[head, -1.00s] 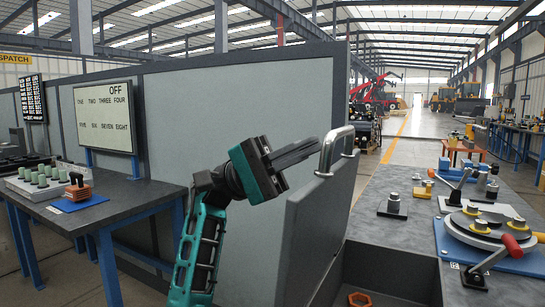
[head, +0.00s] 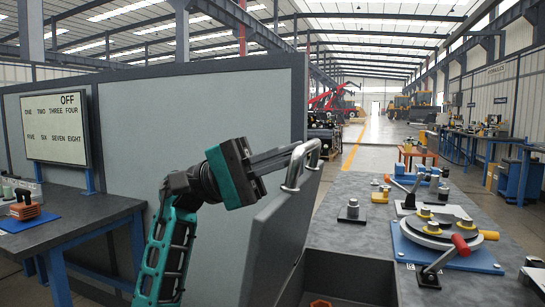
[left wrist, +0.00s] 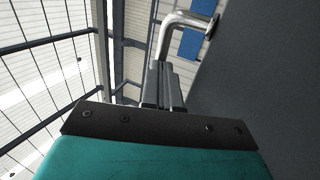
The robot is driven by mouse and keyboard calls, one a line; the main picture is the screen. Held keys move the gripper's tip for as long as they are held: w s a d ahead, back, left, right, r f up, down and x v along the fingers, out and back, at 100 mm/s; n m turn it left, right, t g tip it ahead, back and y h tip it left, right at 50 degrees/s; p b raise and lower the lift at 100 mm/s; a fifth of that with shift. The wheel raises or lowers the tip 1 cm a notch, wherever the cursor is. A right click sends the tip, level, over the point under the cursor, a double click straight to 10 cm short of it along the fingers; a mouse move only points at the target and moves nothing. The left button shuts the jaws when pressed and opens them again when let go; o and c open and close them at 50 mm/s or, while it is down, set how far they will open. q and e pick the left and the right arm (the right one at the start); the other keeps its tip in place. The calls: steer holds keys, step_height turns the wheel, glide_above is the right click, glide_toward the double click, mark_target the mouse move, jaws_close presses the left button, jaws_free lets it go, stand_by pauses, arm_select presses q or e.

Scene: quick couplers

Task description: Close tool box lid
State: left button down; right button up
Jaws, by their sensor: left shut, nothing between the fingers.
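The tool box lid (head: 272,248) is a grey panel standing raised at the left side of the open box (head: 352,272). A bent metal handle (head: 313,147) sits at its upper edge. My left gripper (head: 296,153) is shut and empty, its fingertips at the handle on the lid's left side; I cannot tell whether they touch it. In the left wrist view the closed fingers (left wrist: 162,85) point toward the handle (left wrist: 180,20), with the dark lid (left wrist: 250,70) to their right. My right gripper is not in view.
An orange nut-shaped piece (head: 320,303) lies in the box. A tall grey partition (head: 210,110) stands behind my left arm.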

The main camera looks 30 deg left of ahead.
arm_select(q)
steer(key=w+d+f+g+y, duration=0.1)
steer(key=w+d+f+y, duration=0.1)
steer(key=d+f+y, duration=0.5)
steer(key=w+d+f+g+y, duration=0.2)
steer(key=d+f+y, duration=0.5)
steer(key=d+f, duration=0.3)
steer(key=shift+w+d, duration=0.35)
steer(key=shift+d, duration=0.8)
